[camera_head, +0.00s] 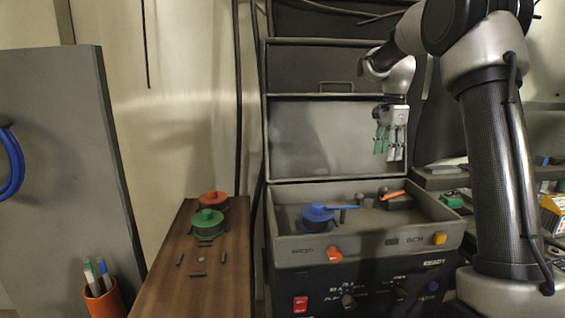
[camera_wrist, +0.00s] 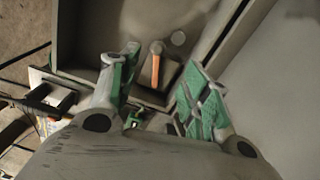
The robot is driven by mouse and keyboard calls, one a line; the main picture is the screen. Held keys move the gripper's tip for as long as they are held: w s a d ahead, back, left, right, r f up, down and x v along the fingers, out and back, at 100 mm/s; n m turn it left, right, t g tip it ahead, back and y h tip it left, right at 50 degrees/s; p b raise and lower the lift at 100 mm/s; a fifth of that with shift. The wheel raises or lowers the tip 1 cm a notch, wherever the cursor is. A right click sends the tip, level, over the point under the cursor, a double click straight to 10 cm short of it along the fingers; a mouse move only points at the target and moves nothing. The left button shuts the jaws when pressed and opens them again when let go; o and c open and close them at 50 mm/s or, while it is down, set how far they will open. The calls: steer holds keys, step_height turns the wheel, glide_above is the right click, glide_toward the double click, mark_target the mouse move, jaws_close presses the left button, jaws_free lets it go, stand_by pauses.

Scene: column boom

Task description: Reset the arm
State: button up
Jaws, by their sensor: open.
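My arm rises at the right of the head view, bends over at the top and reaches left. My gripper (camera_head: 389,152) hangs from its end, fingers down, in front of the grey upright lid panel and above the open drawer (camera_head: 285,252). Its fingers have green pads and stand apart with nothing between them. In the wrist view my gripper (camera_wrist: 160,62) is also open and empty. Beyond the fingers there, an orange-handled tool (camera_wrist: 155,68) lies in the drawer; in the head view the orange handle (camera_head: 391,195) is at the drawer's right side.
A blue round piece (camera_head: 316,216) with a handle sits in the drawer. Red (camera_head: 214,200) and green (camera_head: 207,222) round pieces sit on the wooden board (camera_head: 220,290). An orange pen cup (camera_head: 103,303) stands lower left. Shelves with small items flank my arm at right.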

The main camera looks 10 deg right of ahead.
steer(key=s+a+n+t, duration=0.2)
steer(key=s+n, duration=0.6)
steer(key=s, duration=0.9)
steer(key=s+a+n+t, duration=0.2)
steer(key=s+n, duration=0.6)
steer(key=s, duration=1)
steer(key=shift+s+a+f, duration=0.3)
steer(key=shift+a+f, duration=0.1)
steer(key=shift+a, duration=0.3)
